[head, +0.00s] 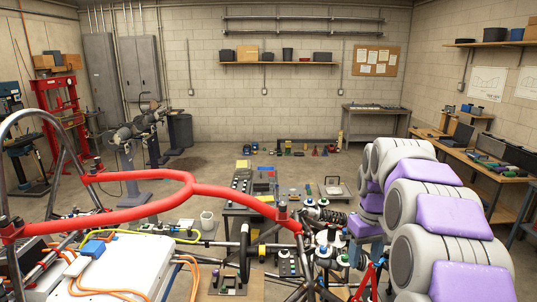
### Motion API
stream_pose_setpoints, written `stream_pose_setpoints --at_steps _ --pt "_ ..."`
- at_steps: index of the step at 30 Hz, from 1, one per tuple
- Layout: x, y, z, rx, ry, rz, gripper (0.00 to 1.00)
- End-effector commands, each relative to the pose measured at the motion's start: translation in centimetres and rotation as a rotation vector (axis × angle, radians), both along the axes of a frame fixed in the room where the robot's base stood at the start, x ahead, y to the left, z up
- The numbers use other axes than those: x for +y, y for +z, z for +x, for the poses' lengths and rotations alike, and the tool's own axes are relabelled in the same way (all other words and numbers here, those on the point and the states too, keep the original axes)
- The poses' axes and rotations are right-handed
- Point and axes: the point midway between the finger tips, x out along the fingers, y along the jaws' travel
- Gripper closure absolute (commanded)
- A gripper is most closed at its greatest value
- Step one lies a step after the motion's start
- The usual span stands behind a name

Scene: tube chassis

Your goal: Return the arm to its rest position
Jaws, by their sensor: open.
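My arm, with its thick pale grey and purple links, fills the right side of the head view. It rises from the lower right corner, bends over at the top and comes down at its far end. My gripper (366,250) hangs at that low end, below a small purple link. It is small in the picture and its fingers are partly lost against the parts behind. It is open, and I see nothing held in it. The red chassis tube (240,193) runs to the left of it, with its near right end by a crowded group of parts.
A white box with a blue block (93,248) and orange cables sits at lower left. A black steering wheel (245,250) stands mid-front. Small parts (325,255) crowd just left of my gripper. A workbench (480,165) lines the right wall. Open floor lies toward the back.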

Motion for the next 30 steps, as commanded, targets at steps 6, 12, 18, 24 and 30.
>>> stream_pose_setpoints --at_steps 6,12,18,24,30 --pt "2.0 -1.7 -3.4 0.014 -0.008 0.004 0.47" --pt "4.5 -4.4 -9.4 0.039 -0.03 0.005 0.47" --pt "6.7 -8.1 -16.2 0.065 -0.065 0.001 0.47" --pt "8.1 -12.7 -23.5 0.092 -0.111 -0.009 0.47" --pt "9.0 -18.0 -30.6 0.119 -0.166 -0.019 0.47"
